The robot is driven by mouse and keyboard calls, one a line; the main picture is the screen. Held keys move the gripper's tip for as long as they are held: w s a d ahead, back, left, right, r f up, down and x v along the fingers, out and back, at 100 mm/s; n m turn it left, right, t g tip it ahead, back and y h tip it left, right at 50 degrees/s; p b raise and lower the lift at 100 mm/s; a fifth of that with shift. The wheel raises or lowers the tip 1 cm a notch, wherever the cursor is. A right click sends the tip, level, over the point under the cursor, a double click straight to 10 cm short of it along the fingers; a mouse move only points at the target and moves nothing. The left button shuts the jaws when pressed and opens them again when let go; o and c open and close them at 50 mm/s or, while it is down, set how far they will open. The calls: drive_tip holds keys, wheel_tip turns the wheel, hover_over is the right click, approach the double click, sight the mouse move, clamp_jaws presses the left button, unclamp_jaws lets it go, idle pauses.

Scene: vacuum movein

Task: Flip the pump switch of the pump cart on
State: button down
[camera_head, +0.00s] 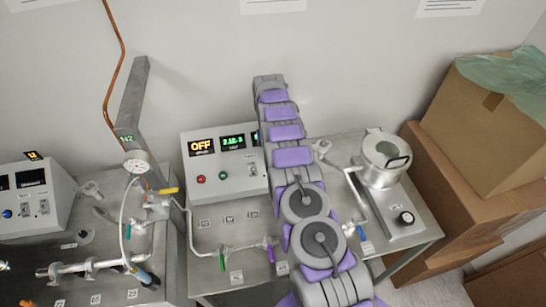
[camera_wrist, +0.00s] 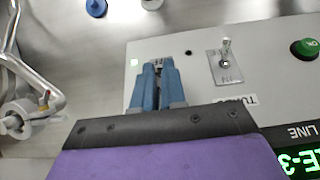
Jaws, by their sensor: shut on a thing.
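The grey control box (camera_head: 210,185) stands at the back of the middle cart, with an "OFF" display (camera_head: 201,147) and a green numeric display. In the wrist view, my gripper (camera_wrist: 158,64) has its blue fingers closed together at the box face (camera_wrist: 195,60), around what looks like a small metal toggle. Its label and most of its body are hidden by the fingers. A second toggle switch (camera_wrist: 226,48), beside a partly covered label, is a little to the right and untouched. In the head view, my arm hides the gripper and the box's right end.
A metal vessel (camera_head: 384,160) stands right of my arm, with cardboard boxes (camera_head: 500,115) beyond. Pipes with valves (camera_head: 225,255) cross the cart front.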

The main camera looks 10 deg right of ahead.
drive_tip(key=c, duration=1.2)
unclamp_jaws()
drive_tip(key=shift+w, duration=0.1)
wheel_tip(320, 180, up, 4)
drive_tip(key=p, duration=0.3)
drive_tip(key=shift+f, duration=0.15)
drive_tip(key=s+r+b, duration=0.1)
drive_tip(key=s, duration=1.5)
drive_tip(key=shift+r, duration=0.15)
drive_tip(key=shift+a, duration=0.1)
